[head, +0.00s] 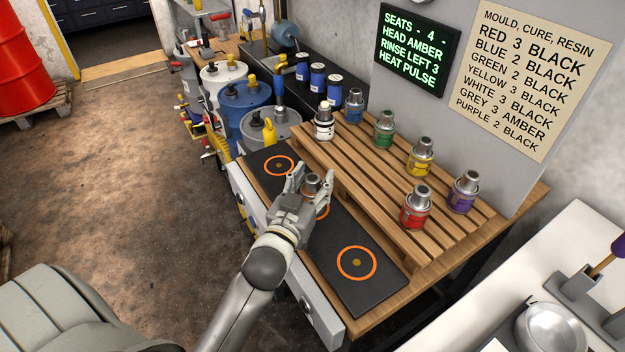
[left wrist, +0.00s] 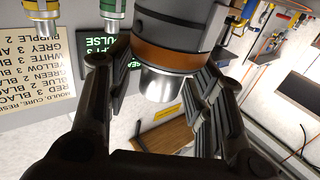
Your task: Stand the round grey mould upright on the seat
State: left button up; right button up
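The round grey mould (head: 312,183) is between the fingers of my left gripper (head: 313,186), upright with its metal cap up, over the middle seat of the black strip. In the left wrist view the mould (left wrist: 168,68) shows a bright cap, a brown-orange band and a grey body. The left gripper's fingers (left wrist: 165,85) flank it and appear closed on it. The middle seat's orange ring (head: 322,212) is mostly hidden by the gripper. I cannot tell whether the mould's base touches the seat. My right gripper is not in view.
Empty ringed seats lie at the front (head: 357,263) and back (head: 279,166) of the strip. A slatted rack (head: 365,185) beside it carries several coloured moulds, including a red one (head: 415,208). A lit sign (head: 417,50) and a chart (head: 530,75) hang behind.

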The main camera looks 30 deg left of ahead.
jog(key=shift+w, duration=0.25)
pick_arm(q)
jog(key=shift+r, duration=0.2)
jog(key=s+d+b, duration=0.1)
jog(key=s+b, duration=0.1)
jog(key=s, duration=1)
jog(key=shift+d, duration=0.2)
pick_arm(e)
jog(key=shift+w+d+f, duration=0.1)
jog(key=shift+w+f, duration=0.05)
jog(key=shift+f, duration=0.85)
pick_arm(q)
jog(key=shift+f, duration=0.1)
